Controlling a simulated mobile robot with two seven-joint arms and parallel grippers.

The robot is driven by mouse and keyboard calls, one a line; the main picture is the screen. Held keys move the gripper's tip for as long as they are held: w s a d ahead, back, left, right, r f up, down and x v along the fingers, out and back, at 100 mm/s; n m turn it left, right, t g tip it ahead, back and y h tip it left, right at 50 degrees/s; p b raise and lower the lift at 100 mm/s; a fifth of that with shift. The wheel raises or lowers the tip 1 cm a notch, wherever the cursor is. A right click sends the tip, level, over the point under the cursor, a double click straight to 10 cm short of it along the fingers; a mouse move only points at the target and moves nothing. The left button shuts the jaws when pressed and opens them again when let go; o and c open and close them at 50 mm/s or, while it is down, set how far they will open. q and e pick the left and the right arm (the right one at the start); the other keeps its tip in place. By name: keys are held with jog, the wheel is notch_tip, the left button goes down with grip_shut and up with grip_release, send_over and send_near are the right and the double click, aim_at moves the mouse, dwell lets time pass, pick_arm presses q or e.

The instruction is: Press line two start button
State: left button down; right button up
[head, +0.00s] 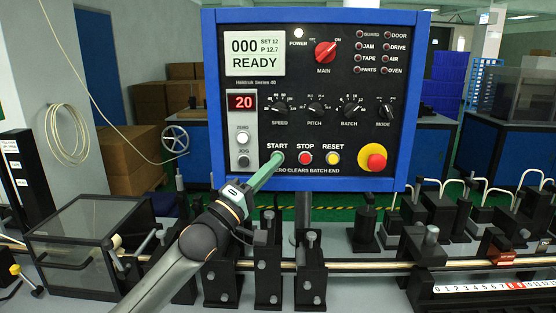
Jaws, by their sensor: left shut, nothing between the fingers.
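The blue-framed control panel (312,120) stands upright in the middle of the head view. Its green START button (278,158) sits under the label START, at the left of a row with the red STOP button (305,158) and the yellow RESET button (333,158). My left gripper (271,165) is shut and empty, its green fingers pointing up and right. Its tips overlap the lower left of the START button, partly hiding it; I cannot tell whether they touch. The display (257,53) reads 000 and READY. My right gripper is not in view.
A red emergency knob (373,158) is at the panel's lower right. Black fixtures (311,270) and a thin rod line the bench below the panel. A clear-topped box (85,222) stands at left. Cardboard boxes (130,165) are behind.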

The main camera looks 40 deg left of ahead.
pick_arm(q)
jog(key=shift+w+a+r, duration=0.1)
jog(key=shift+w, duration=0.05)
dwell(0.4)
jog(key=shift+w+a+p, duration=0.1)
jog(key=shift+p, duration=0.2)
jog(key=shift+w+a, duration=0.1)
jog(key=shift+s+d+p, duration=0.3)
jog(key=shift+s+p, duration=0.05)
jog(key=shift+p, duration=0.1)
